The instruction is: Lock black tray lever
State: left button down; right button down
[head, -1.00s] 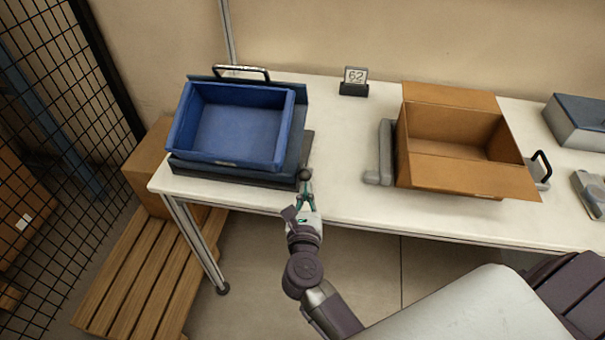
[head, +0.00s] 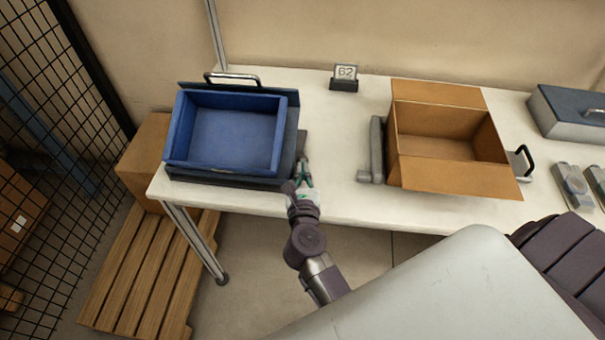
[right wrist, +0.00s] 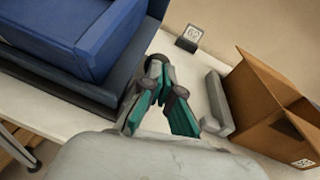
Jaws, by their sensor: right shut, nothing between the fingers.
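The black tray (head: 235,182) lies flat on the left of the table, under a blue bin; its dark edge also shows in the right wrist view (right wrist: 75,98). The lever (head: 301,143) is a small dark piece at the tray's right side. In the right wrist view its round dark knob (right wrist: 155,64) shows just beyond my fingertips. My right gripper (head: 304,170) is at the tray's front right corner, shut and empty, close to the lever. In the right wrist view its teal-lined fingers (right wrist: 164,92) point at the knob; whether they touch it I cannot tell. My left gripper is not in view.
The blue bin (head: 232,132) sits on the tray with a handle (head: 232,78) behind it. A number sign (head: 345,78), a grey bracket (head: 376,150) and an open cardboard box (head: 450,177) stand to the right. Bare table (head: 330,125) lies between bin and box.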

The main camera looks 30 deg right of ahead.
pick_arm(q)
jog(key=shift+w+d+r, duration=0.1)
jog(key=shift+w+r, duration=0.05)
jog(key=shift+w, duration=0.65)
pick_arm(e)
jog(key=shift+w+r, duration=0.1)
jog(key=shift+w, duration=0.05)
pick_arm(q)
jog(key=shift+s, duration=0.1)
